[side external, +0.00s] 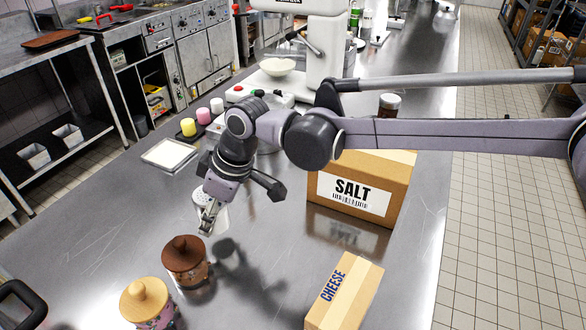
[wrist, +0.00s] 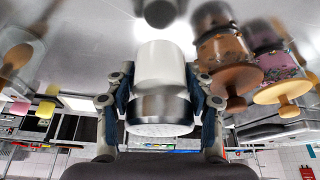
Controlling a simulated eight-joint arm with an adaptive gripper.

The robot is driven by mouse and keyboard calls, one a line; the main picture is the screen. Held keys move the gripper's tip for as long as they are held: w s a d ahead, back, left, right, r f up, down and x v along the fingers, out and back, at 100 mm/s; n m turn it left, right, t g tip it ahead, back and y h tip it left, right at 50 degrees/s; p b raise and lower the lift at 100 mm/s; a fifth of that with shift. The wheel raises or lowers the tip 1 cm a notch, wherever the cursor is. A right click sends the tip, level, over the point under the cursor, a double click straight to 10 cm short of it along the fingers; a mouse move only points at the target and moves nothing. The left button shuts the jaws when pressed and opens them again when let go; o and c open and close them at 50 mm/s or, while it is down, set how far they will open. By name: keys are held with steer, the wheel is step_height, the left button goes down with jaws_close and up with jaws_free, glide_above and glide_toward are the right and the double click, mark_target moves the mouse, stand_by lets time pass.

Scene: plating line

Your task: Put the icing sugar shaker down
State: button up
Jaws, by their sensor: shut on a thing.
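The icing sugar shaker (wrist: 160,65), a white cylinder with a silvery metal cap, is between the two fingers of my gripper (wrist: 161,80) in the wrist view. The fingers are shut on its sides, near the cap. In the side external view, my gripper (side external: 208,216) points down over the steel table, and the shaker (side external: 222,214) shows partly behind it. The shaker looks about upright and low over the table (side external: 120,225). I cannot tell whether its base touches the surface.
A jar with a brown lid (side external: 185,255) and one with a tan lid (side external: 147,295) stand in front. A salt box (side external: 375,185) and a cheese box (side external: 350,290) are to the right. A white tray (side external: 170,155) lies behind left. The table's left part is clear.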

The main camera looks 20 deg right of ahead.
mark_target(217, 223)
steer(key=shift+f, duration=1.7)
steer(key=shift+f, duration=0.15)
steer(key=o, duration=1)
